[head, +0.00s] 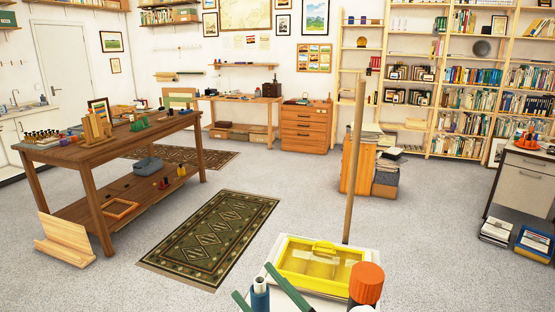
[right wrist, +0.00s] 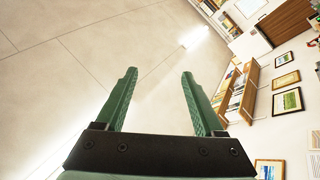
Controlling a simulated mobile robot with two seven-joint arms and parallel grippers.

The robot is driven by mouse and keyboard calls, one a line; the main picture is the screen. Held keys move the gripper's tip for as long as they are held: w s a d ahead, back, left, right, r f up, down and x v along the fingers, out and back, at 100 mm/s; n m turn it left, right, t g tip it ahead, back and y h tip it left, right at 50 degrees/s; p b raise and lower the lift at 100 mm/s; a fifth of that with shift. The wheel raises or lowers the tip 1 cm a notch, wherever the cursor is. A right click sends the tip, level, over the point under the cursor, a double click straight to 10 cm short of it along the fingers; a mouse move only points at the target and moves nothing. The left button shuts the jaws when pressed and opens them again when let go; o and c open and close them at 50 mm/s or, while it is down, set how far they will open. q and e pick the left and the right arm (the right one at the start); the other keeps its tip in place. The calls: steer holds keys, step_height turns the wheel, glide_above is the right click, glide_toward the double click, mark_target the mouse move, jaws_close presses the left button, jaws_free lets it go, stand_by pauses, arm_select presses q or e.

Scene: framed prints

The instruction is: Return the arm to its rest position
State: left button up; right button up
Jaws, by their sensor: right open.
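My right gripper shows at the bottom of the head view (head: 252,280) as two green fingers, partly cut off by the frame edge. In the right wrist view its fingers (right wrist: 158,75) stand well apart with nothing between them. They point up toward the pale ceiling (right wrist: 90,60). My left gripper is not in view.
Near my right gripper are a yellow clear-lidded box (head: 318,266), an orange-capped container (head: 366,284) and a blue bottle (head: 260,292). A wooden pole (head: 353,165) rises behind the box. A wooden workbench (head: 95,152) stands left. Carpet around the patterned rug (head: 212,238) is free.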

steer(key=w+d+f+m+t+h, duration=0.1)
steer(key=d+f+m+h, duration=0.25)
steer(key=f, duration=0.25)
steer(key=d+f+m+t+h, duration=0.1)
steer(key=d+f+m+h, duration=0.25)
steer(key=f+h, duration=0.2)
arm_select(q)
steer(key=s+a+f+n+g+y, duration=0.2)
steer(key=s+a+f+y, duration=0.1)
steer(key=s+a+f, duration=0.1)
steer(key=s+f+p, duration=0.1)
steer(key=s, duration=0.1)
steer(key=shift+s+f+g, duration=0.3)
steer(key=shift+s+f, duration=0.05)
arm_select(e)
steer(key=s+d+f+m+g+h, duration=0.3)
steer(key=s+d+f, duration=0.3)
steer(key=f, duration=0.6)
steer(key=s+d+f+m+g+h, duration=0.3)
steer(key=s+d+f+g, duration=0.2)
steer(key=s+f, duration=0.6)
step_height(320, 180, down, 2)
steer(key=shift+s+d+f+h, duration=0.1)
steer(key=shift+s+d+h, duration=0.2)
steer(key=shift+d, duration=0.35)
